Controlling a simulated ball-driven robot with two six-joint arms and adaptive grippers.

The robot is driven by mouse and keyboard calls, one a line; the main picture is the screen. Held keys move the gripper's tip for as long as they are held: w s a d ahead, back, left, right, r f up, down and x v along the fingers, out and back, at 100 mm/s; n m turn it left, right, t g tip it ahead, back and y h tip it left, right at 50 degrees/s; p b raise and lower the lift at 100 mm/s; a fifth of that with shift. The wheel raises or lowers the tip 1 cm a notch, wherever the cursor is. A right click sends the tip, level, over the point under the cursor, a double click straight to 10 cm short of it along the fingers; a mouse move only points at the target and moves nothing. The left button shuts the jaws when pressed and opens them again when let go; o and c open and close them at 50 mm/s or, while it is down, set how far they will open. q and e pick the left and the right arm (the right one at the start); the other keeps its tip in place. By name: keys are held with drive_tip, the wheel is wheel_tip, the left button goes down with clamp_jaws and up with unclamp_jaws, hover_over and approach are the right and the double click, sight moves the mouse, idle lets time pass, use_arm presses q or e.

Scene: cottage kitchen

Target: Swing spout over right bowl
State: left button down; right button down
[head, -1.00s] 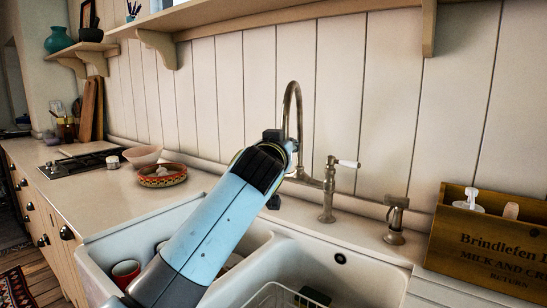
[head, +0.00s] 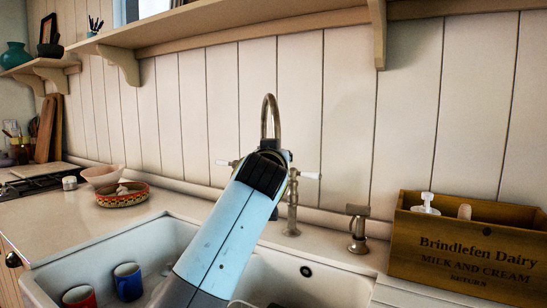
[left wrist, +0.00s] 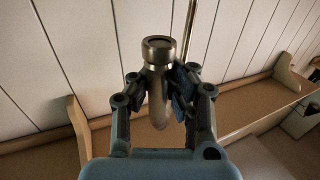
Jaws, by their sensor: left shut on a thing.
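The metal tap's arched spout (head: 270,110) rises behind my left arm in the head view, seen nearly end-on. Its base (head: 292,222) stands on the ledge behind the sink. My left gripper (left wrist: 161,85) is shut on the spout's down-turned end (left wrist: 157,58), with a finger on each side. In the head view my left wrist hides the fingers and the spout's lower end. The right bowl (head: 325,288) of the white sink is at the bottom centre, partly behind my arm. The left bowl (head: 85,262) is to its left. My right gripper is not in view.
A red mug (head: 78,297) and a blue mug (head: 128,282) are in the left bowl. A wooden crate (head: 465,255) and a small metal fitting (head: 357,232) stand to the right. A patterned bowl (head: 122,196) is on the left counter. A shelf (head: 235,30) runs above.

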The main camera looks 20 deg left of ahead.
sight(278, 124)
use_arm(q)
drive_tip(key=c, duration=1.6)
unclamp_jaws()
drive_tip(key=shift+s+d+f, duration=0.1)
drive_tip(key=shift+d+f, duration=0.2)
drive_tip(key=shift+f, duration=0.1)
drive_tip(key=shift+c, duration=0.2)
drive_tip(key=o, duration=0.4)
drive_tip(key=shift+s+d+r, duration=0.15)
drive_tip(key=shift+s+r, duration=0.05)
drive_tip(key=shift+r, duration=0.1)
drive_tip(key=shift+w+a, duration=0.15)
drive_tip(key=shift+a, duration=0.05)
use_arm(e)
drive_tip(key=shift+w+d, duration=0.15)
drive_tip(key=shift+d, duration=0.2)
use_arm(q)
drive_tip(key=shift+r, duration=0.1)
wheel_tip(278, 124, up, 10)
drive_tip(key=shift+f, duration=0.15)
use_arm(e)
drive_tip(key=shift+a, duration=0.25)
